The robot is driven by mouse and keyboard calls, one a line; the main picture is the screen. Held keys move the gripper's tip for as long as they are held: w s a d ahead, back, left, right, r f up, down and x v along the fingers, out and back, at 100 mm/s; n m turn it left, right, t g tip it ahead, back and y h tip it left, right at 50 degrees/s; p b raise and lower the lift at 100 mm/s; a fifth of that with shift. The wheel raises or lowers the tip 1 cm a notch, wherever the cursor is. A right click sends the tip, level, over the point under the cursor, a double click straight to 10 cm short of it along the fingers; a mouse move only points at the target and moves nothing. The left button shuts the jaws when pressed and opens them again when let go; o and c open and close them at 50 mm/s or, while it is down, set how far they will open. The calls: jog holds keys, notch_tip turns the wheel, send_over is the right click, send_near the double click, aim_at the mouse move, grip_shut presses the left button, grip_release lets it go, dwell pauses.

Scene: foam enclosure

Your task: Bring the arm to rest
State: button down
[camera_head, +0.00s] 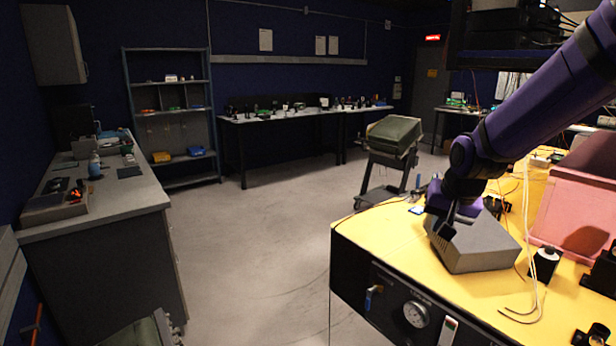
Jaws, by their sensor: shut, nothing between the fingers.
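My purple arm (545,95) reaches in from the upper right and bends down at its wrist. My gripper (443,236) points down over the near left part of a yellow-topped bench (385,232). Its dark fingers are small in this view; they look closed together with nothing held. They appear in front of a grey block (482,250) on the bench. I cannot tell whether they touch it.
A pink foam enclosure (573,205) stands right of the arm.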

jog(key=s+d+r+n, duration=0.1)
jog(key=s+r, duration=0.3)
jog(key=s, duration=0.5)
jog(key=s+d+r+n, duration=0.1)
jog(key=s+r, duration=0.2)
jog(key=s, duration=0.5)
jog(key=s+d+r+n, duration=0.1)
jog(key=s+r, duration=0.3)
jog(key=s, duration=0.5)
jog(key=shift+s+r+n+t+h, duration=0.3)
jog(key=shift+s+n+h, duration=0.05)
jog(key=shift+n+h, duration=0.05)
